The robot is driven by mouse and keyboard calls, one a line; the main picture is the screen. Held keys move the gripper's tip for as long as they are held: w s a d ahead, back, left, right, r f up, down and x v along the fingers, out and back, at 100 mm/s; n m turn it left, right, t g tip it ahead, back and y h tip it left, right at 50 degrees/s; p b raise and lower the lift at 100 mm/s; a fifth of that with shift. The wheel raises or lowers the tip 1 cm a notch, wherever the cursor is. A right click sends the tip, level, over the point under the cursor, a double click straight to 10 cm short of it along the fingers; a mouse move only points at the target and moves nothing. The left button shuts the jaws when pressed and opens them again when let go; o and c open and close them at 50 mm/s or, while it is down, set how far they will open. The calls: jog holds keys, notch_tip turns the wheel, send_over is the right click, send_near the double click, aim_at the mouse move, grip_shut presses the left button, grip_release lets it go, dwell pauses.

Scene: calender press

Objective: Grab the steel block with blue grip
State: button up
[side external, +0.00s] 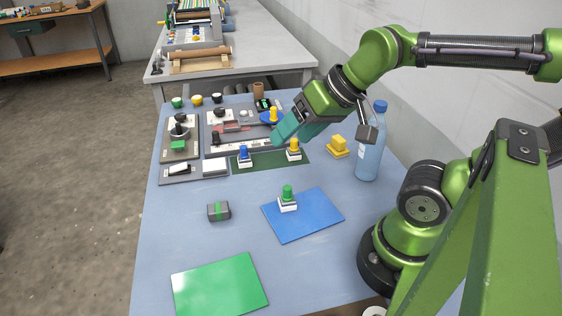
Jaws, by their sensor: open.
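The steel block with blue grip (245,156) stands upright on the left part of a dark green mat (268,161). A similar block with a yellow grip (293,152) stands at the right part of the same mat, and one with a green grip (287,201) stands on the blue sheet (317,215). My gripper (284,134), with teal fingers, is open above the back of the mat, right of the blue-grip block and apart from it. The gap between the fingers is hard to make out from this side, and I see nothing held.
A blue bottle (370,150) and a yellow piece (339,147) stand right of the mat. A grey block with a green stripe (218,211) and a green sheet (220,286) lie nearer.

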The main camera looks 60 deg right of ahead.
jog(key=shift+o, duration=0.5)
jog(key=m+g+h, duration=0.2)
jog(key=m+g, duration=0.3)
jog(key=g, duration=0.2)
send_over(243, 146)
notch_tip(243, 146, down, 7)
jog(key=f, duration=1)
jog(key=shift+s+f, duration=0.2)
jog(key=shift+s, duration=0.15)
jog(key=shift+w+f, duration=0.15)
jog(key=shift+f, duration=1.35)
jog(key=shift+w+f, duration=0.1)
jog(key=shift+f, duration=1.4)
jog(key=shift+c, duration=0.3)
